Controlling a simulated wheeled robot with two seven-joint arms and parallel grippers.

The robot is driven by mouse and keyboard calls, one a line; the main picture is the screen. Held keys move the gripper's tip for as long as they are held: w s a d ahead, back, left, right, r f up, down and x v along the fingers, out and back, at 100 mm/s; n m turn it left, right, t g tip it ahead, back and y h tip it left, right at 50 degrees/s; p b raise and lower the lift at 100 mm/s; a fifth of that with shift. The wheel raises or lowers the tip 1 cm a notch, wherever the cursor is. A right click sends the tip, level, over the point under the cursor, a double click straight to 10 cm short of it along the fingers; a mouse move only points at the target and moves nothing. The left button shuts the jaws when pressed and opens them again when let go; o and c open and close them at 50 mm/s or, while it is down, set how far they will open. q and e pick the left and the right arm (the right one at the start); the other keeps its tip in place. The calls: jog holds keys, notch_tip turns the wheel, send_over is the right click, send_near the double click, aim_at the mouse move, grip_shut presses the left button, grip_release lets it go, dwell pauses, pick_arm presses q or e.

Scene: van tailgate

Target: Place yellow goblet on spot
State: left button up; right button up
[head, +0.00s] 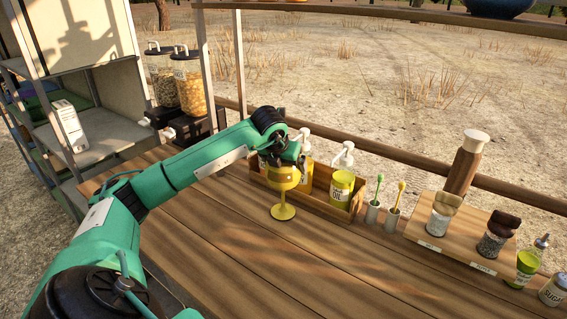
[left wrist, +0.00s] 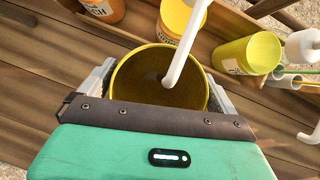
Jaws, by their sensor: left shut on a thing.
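The yellow goblet (head: 283,211) is upright at the front of the wooden condiment box, its foot at or just above the tabletop; I cannot tell whether it touches. My left gripper (head: 286,160) is shut on the goblet's bowl from above. In the left wrist view the goblet's round open rim (left wrist: 160,78) sits between the two fingers of my left gripper (left wrist: 158,92). A white pump spout from behind crosses over the rim in that view. No marked spot shows clearly. My right gripper is not in view.
The wooden box (head: 318,200) with pump bottles stands right behind the goblet. Cups with brushes (head: 372,212) and a board with shaving-brush-like items (head: 450,235) are to the right. The front tabletop (head: 290,270) is clear. Glass jars (head: 190,85) stand at the back left.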

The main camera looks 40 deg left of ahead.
pick_arm(q)
jog(key=o, duration=1.1)
jog(key=shift+w+f, duration=0.1)
jog(key=shift+f, duration=0.1)
jog(key=shift+c, duration=0.2)
jog(key=shift+a+r, duration=0.1)
jog(key=shift+a, duration=0.1)
jog(key=shift+d+r, duration=0.1)
jog(key=shift+r, duration=0.15)
jog(key=b+v, duration=0.1)
jog(key=v, duration=1)
jog(key=shift+s, duration=0.25)
jog(key=shift+s+r, duration=0.1)
jog(key=shift+r, duration=0.15)
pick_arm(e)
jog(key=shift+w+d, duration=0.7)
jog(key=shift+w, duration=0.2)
